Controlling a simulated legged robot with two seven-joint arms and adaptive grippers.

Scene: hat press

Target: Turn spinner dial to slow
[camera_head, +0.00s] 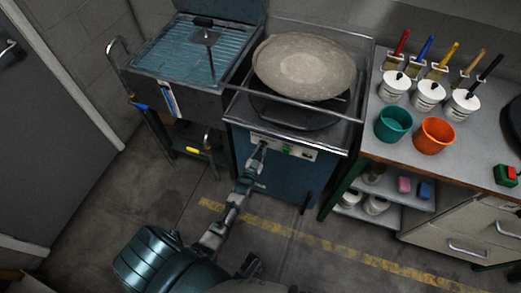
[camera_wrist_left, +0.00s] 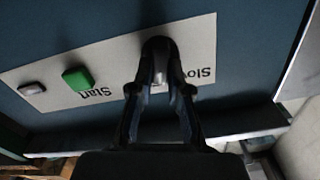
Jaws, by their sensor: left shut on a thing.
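The spinner's white control panel (camera_head: 285,147) is on the blue front of the machine under the large round disc (camera_head: 305,66). In the left wrist view the panel (camera_wrist_left: 115,62) appears upside down, with "Slow" printed beside the dial (camera_wrist_left: 160,68) and "Start" by the green button (camera_wrist_left: 77,78). My left gripper (camera_head: 262,146) reaches the panel's left part. In the wrist view the left gripper (camera_wrist_left: 160,85) has its fingers on both sides of the dial and is shut on it. The fingers partly hide the dial and its marks. My right gripper does not show.
A small grey button (camera_wrist_left: 32,89) is at the panel's end. A blue-grilled press station (camera_head: 190,50) stands left of the machine. A workbench (camera_head: 455,155) with pots, brushes and two bowls stands right. The floor (camera_head: 330,230) in front is clear.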

